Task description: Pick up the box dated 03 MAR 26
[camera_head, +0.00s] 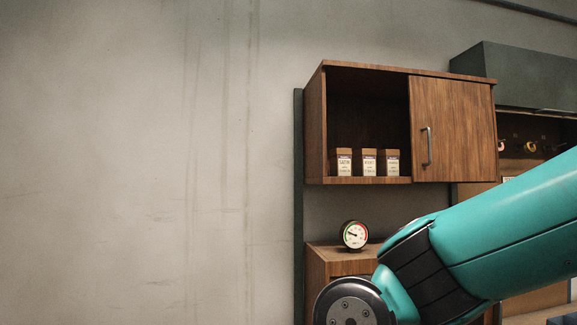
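Three small brown boxes with white labels stand upright side by side on the floor of an open wooden wall cabinet (315,130): a left box (344,163), a middle box (369,163) and a right box (392,163). The label print is too small to read, so I cannot tell which box is dated 03 MAR 26. My teal arm reaches in from the right, below the cabinet and apart from the boxes. My gripper is not in view.
The cabinet's right half is covered by a wooden door (455,130) with a metal handle (428,147). Below, a round gauge (354,235) stands on a lower wooden cabinet (318,256). A dark green cabinet (520,75) hangs at right. The left side shows bare wall.

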